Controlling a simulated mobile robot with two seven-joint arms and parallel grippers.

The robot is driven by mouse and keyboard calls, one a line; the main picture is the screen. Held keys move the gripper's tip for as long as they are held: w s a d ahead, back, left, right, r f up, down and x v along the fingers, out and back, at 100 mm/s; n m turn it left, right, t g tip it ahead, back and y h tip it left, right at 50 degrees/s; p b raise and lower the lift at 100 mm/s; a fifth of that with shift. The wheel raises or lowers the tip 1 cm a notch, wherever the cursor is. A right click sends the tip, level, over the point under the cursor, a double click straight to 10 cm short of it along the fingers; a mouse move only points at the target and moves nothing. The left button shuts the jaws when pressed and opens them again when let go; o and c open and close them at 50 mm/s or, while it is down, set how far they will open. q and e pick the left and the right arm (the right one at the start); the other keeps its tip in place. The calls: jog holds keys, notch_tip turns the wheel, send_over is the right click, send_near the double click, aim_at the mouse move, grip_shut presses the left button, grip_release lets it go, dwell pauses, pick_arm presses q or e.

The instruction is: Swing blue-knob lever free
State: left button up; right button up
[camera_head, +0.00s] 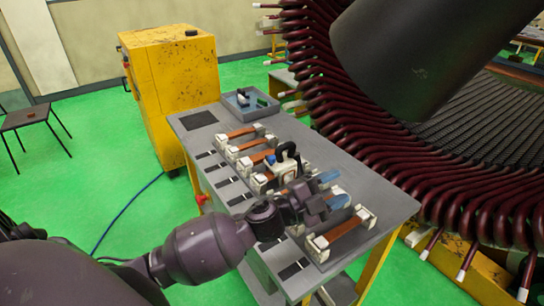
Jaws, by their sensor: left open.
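A white clamp device with a black looped handle (287,153) stands on the grey workbench, near the middle of a row of copper-coloured bars. A small blue knob (270,160) shows at its left side. My left gripper (332,188) reaches in from the left over the bench. Its two bluish fingers are apart, with nothing seen between them. They are to the right of and nearer than the clamp device, and apart from the blue knob. My gripper's body hides part of the row. My right gripper is out of view.
The grey workbench (375,185) is clear along its right side. A grey tray (250,103) with small parts sits at its far end. A yellow cabinet (170,85) stands behind left. The large stator with dark red coils (330,90) rises close on the right.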

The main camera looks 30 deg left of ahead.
pick_arm(q)
jog(key=w+d+m+g+h, duration=0.2)
jog(key=d+m+g+h, duration=0.25)
jog(key=m+g, duration=0.55)
notch_tip(320, 180, up, 4)
jog(key=r+m+g+y, duration=0.1)
jog(key=m+g+y, duration=0.5)
jog(key=y, duration=1)
send_over(272, 157)
jog(key=g, duration=0.1)
jog(key=shift+n, duration=0.4)
notch_tip(272, 157, down, 11)
jog(key=shift+f, duration=0.1)
jog(key=c, duration=0.9)
